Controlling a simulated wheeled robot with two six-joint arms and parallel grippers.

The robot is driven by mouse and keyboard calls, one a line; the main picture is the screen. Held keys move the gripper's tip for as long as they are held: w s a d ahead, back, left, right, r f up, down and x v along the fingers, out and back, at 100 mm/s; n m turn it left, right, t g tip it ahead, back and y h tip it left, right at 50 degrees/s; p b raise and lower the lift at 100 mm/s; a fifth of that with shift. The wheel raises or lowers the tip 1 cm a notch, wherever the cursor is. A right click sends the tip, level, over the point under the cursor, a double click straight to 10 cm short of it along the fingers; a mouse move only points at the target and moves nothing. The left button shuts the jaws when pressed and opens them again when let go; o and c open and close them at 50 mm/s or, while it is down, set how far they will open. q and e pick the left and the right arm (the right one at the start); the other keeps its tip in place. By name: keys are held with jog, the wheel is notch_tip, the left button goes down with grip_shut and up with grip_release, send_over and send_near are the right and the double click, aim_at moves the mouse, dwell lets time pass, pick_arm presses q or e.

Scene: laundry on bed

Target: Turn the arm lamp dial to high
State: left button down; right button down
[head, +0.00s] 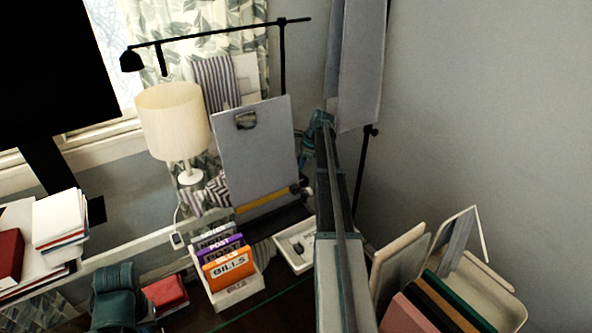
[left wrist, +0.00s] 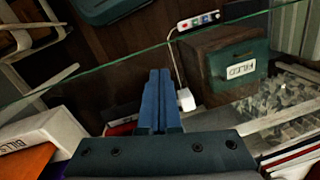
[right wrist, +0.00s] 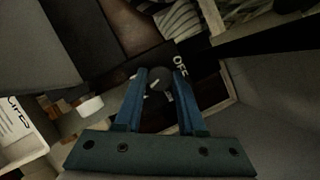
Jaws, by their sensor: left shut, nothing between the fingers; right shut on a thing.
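The arm lamp (head: 215,34) has a thin black horizontal arm on a dark pole, with a small black head at its left end. In the right wrist view a round dark dial (right wrist: 158,78) with a pale mark lies between the fingertips. White "OFF" lettering (right wrist: 181,66) is beside it; I cannot make out any other setting word. My right gripper (right wrist: 160,88) is shut on the dial. My right arm hides this spot in the head view. My left gripper (left wrist: 160,73) is shut and empty, over the glass desk edge.
A grey clipboard (head: 252,150) stands by a cream table lamp (head: 174,120). A white file box (head: 241,293) holds orange and purple folders. A white tray (head: 291,257) is near my right arm. A power strip (left wrist: 198,21) and green box (left wrist: 238,67) are below the glass.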

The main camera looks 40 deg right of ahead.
jog(key=m, duration=0.2)
jog(key=shift+s+m+t+h, duration=0.1)
jog(key=shift+m+t+h, duration=0.2)
jog(key=shift+m, duration=0.1)
jog(key=c, duration=0.5)
grip_release()
pick_arm(q)
jog(key=shift+r, duration=0.1)
notch_tip(320, 180, up, 13)
jog(key=p, duration=1.2)
jog(key=shift+f+p, duration=0.2)
jog(key=shift+p, duration=0.2)
pick_arm(e)
jog(key=v, duration=1.3)
jog(key=shift+s+r, duration=0.2)
jog(key=shift+r, duration=0.15)
